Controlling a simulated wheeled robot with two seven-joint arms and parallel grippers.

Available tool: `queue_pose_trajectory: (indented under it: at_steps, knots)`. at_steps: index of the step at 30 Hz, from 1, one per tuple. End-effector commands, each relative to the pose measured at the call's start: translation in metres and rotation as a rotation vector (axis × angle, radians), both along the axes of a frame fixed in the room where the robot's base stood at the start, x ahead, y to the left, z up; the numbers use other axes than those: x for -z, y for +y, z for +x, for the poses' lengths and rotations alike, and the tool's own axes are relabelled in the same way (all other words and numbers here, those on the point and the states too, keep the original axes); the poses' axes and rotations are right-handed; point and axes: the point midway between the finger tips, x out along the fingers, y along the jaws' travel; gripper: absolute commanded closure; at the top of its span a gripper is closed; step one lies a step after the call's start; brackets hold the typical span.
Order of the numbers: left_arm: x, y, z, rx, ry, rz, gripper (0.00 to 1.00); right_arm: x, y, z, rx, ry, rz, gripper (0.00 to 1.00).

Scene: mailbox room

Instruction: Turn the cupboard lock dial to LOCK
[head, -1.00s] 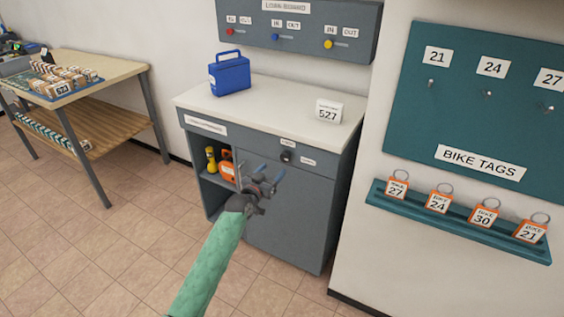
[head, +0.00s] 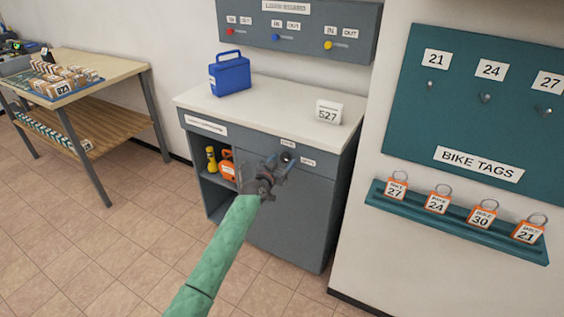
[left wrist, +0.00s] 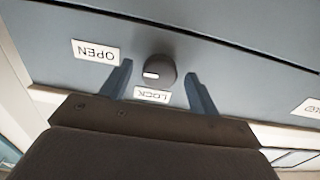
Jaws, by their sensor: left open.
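The lock dial (head: 287,157) is a dark round knob on the front of the grey cupboard (head: 286,220). In the left wrist view the dial (left wrist: 160,70) has a white mark on its left side, facing the OPEN label (left wrist: 96,51). The LOCK label (left wrist: 152,95) is just below the dial there; both labels appear upside down. My left gripper (head: 279,168) is open in front of the dial. In the left wrist view its blue fingers stand on either side of the dial, apart from it. My right gripper is not in view.
A blue box (head: 230,74) and a 527 sign (head: 328,112) stand on the cupboard's white top. An open shelf with yellow and orange items is left of the door. The bike tag ledge (head: 455,224) is on the right wall, a table (head: 120,75) at left.

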Motion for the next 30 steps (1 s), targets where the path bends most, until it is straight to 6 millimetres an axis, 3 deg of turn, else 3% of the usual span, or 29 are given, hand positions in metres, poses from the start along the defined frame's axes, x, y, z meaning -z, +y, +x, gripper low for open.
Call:
queue_pose_trajectory:
  at_steps: [5,9,12,22,30]
  knots:
    - [-0.0002,0.0000,-0.0001,0.000,-0.001,-0.001,0.41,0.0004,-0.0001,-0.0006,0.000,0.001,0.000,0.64]
    - [-0.0003,0.0001,0.0000,0.000,-0.001,-0.001,0.68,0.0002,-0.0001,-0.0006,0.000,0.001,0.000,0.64]
    - [-0.0003,0.0002,-0.0001,0.000,-0.001,-0.001,0.83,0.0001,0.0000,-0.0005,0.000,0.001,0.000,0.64]
    - [-0.0001,0.0002,-0.0001,0.000,0.023,-0.041,0.83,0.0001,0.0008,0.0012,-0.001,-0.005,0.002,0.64]
    - [-0.0003,0.0003,0.0001,-0.001,0.107,-0.191,0.83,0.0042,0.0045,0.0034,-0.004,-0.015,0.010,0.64]
